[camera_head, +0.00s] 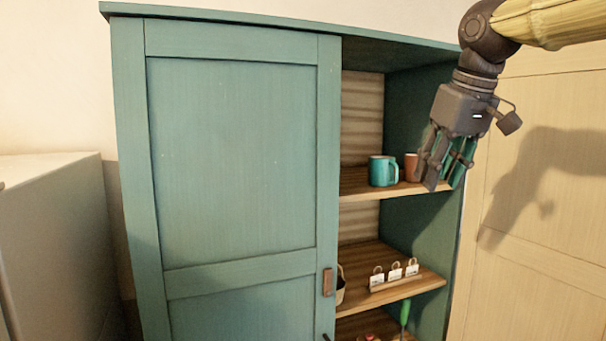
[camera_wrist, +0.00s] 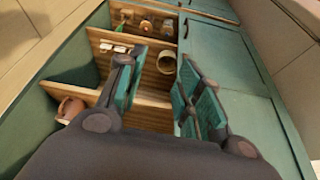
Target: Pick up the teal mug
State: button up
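The teal mug (camera_head: 378,171) stands upright on the upper shelf of the cabinet, its handle towards the right. In the head view my gripper (camera_head: 444,184) hangs fingers down to the right of it, apart from it, in front of the cabinet's right side. In the wrist view my gripper (camera_wrist: 160,66) has its fingers spread with nothing between them. I cannot make out the teal mug in the wrist view; the gripper may hide it.
An orange-brown mug (camera_head: 411,166) stands just right of the teal mug; it also shows in the wrist view (camera_wrist: 70,109). The cabinet door (camera_head: 235,160) covers the left side. The shelf below holds a small rack with white tags (camera_head: 395,276) and a basket (camera_head: 340,287).

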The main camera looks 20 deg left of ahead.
aim_at(381, 168)
jog(key=u, duration=0.2)
jog(key=i, duration=1)
